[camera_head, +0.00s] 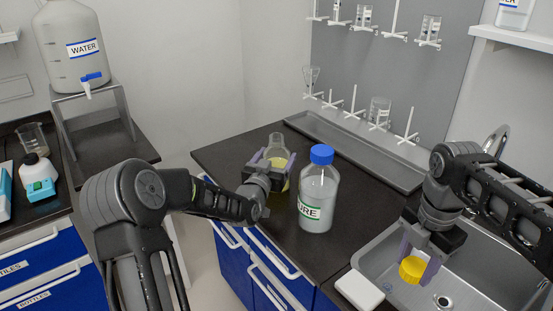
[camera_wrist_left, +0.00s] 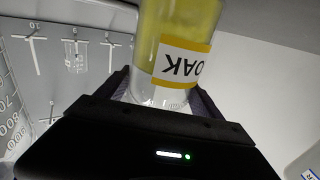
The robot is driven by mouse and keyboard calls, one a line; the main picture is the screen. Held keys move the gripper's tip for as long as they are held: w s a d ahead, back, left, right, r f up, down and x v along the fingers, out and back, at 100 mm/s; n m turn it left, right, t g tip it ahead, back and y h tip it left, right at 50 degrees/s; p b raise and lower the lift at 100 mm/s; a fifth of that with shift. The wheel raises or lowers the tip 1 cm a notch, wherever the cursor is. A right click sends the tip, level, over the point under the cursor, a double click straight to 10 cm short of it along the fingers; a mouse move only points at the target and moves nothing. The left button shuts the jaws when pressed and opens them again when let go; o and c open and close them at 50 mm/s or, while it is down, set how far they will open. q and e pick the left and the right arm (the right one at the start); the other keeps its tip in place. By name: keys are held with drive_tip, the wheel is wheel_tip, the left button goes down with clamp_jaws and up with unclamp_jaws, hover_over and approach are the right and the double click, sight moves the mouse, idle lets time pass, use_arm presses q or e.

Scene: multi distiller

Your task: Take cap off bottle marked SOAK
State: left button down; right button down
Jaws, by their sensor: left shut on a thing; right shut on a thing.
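The SOAK bottle (camera_head: 279,172) is a clear bottle with yellow liquid, held over the dark counter. In the left wrist view its yellow-bordered label (camera_wrist_left: 182,64) shows upside down, reading "OAK". My left gripper (camera_head: 273,165) is shut on the bottle. The bottle's neck is clear and bare at the top, with no cap on it. A yellow cap (camera_head: 412,269) is between the fingers of my right gripper (camera_head: 415,262), which is shut on it over the sink, well to the right of the bottle.
A blue-capped bottle (camera_head: 318,198) with a label ending "URE" stands just right of the SOAK bottle. A steel sink (camera_head: 470,275) lies below my right gripper, with a white block (camera_head: 360,290) at its left edge. A drying rack (camera_head: 350,135) is behind.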

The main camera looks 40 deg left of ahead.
use_arm(q)
drive_tip(key=shift+f, duration=0.15)
use_arm(e)
drive_tip(key=shift+f, duration=0.1)
use_arm(q)
drive_tip(key=shift+c, duration=0.2)
unclamp_jaws()
drive_tip(key=shift+f, duration=0.2)
